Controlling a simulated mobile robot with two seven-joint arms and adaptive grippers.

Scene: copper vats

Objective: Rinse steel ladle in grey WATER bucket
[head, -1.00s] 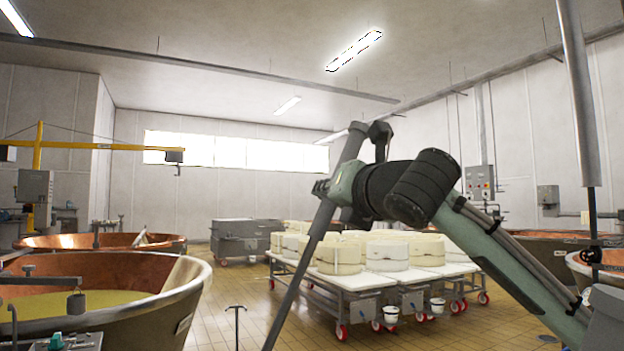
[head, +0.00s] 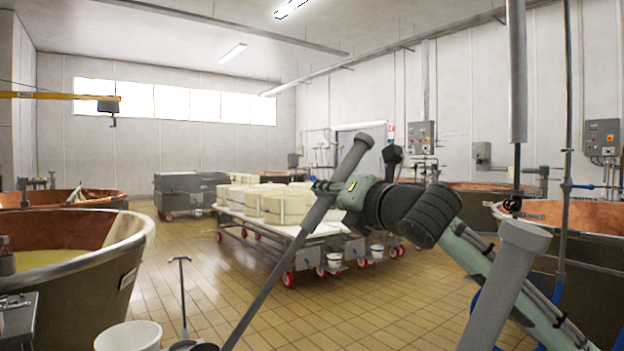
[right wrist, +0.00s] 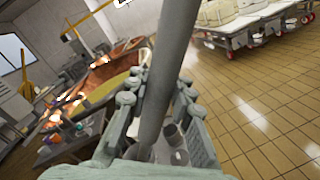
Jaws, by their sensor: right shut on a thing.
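My right gripper (head: 326,187) is raised in the middle of the head view, with its arm coming in from the lower right. It is shut on a long grey steel rod, which looks like the handle of the steel ladle (head: 283,262). The rod slants down to the left and leaves the picture at the bottom, so its lower end is hidden. In the right wrist view the rod (right wrist: 170,75) runs up between the fingers (right wrist: 160,105). I cannot make out a grey WATER bucket with certainty. My left gripper is not in view.
A copper vat (head: 75,270) with yellowish liquid stands at the left. A white bucket (head: 130,336) and a thin upright T-handled tool (head: 182,295) are at lower left. A trolley with cheese moulds (head: 272,203) stands ahead. More copper vats (head: 580,225) are at right. Tiled floor between is clear.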

